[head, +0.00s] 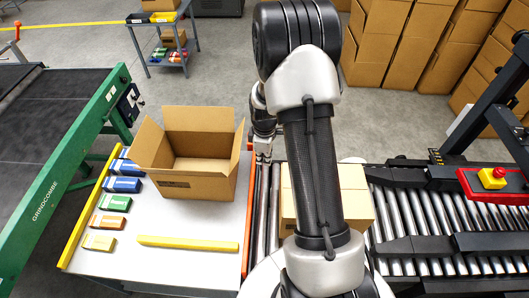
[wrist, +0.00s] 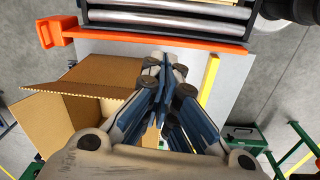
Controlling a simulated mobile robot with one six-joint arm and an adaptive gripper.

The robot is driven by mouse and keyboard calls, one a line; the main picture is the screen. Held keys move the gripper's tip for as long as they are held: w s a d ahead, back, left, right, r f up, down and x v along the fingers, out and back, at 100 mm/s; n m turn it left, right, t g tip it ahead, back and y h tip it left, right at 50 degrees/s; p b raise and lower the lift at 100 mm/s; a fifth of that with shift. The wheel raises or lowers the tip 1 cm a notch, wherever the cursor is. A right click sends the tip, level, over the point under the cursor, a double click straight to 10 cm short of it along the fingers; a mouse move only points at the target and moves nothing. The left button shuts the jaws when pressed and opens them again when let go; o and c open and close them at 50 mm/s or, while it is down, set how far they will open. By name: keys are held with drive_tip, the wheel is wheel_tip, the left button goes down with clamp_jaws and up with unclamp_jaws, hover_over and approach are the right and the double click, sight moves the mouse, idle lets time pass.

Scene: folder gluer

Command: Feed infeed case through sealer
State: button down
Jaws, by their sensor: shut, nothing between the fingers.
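A closed brown case (head: 352,200) sits on the infeed rollers (head: 262,215), partly hidden behind my arm. The sealer (head: 440,235) stands to its right, with dark side belts over silver rollers. An open, apparently empty case (head: 205,183) with its flaps up stands on the white table, left of the rollers. My gripper (head: 263,155) is just right of this open case, near the orange rail (head: 248,215). In the wrist view my gripper (wrist: 163,80) is shut and empty, and the open case (wrist: 90,120) shows at left beside it.
Blue, green, orange and yellow small boxes (head: 114,203) line the table's left side. A yellow bar (head: 188,243) lies at its front. A red box with a yellow button (head: 492,178) is on the sealer. A green-framed conveyor (head: 70,180) stands left; stacked cartons (head: 385,45) stand behind.

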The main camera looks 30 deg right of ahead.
wheel_tip(320, 180, down, 8)
drive_tip(key=s+d+n+p, duration=0.1)
drive_tip(key=d, duration=0.2)
drive_tip(key=shift+s+f+n+g+p, duration=0.2)
drive_tip(key=shift+s+n+g+p, duration=0.1)
drive_tip(key=shift+s+g+p, duration=0.1)
